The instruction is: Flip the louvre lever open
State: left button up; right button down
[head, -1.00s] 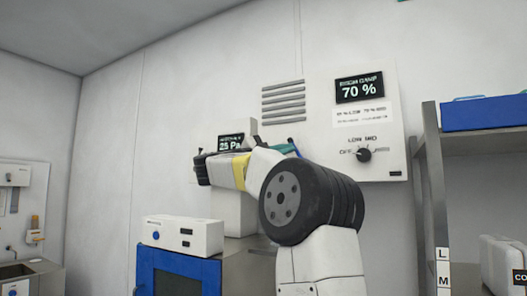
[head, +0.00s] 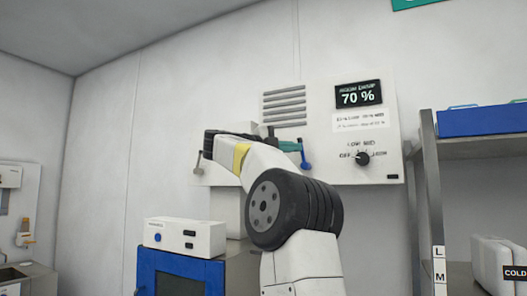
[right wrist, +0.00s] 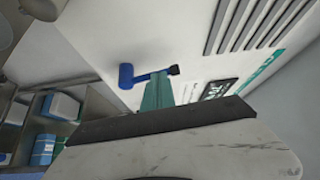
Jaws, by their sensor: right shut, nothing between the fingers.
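The louvre lever is a blue-handled lever (head: 306,164) on the wall just below the grey louvre slats (head: 285,106); its handle hangs down. In the right wrist view the blue handle (right wrist: 126,76) points left from a dark pivot. My right gripper (head: 290,146) has teal fingers and lies in front of the wall beside the lever, at its upper left. In the wrist view the teal fingers (right wrist: 157,92) are together and empty, close to the lever bar; I cannot tell whether they touch it. My left gripper is not in view.
A wall panel with a 70 % display (head: 358,94) and a black knob (head: 362,158) is right of the lever. A small grey lever (head: 198,168) shows left of my arm. A white box (head: 185,237) stands on a blue-fronted cabinet. A shelf (head: 470,142) stands at the right.

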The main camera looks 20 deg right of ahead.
jog(key=m+y, duration=0.1)
jog(key=s+d+m+y, duration=0.1)
jog(key=m, duration=0.1)
jog(key=s+d+m+y, duration=0.1)
jog(key=shift+s+r, duration=0.1)
jog(key=shift+r, duration=0.2)
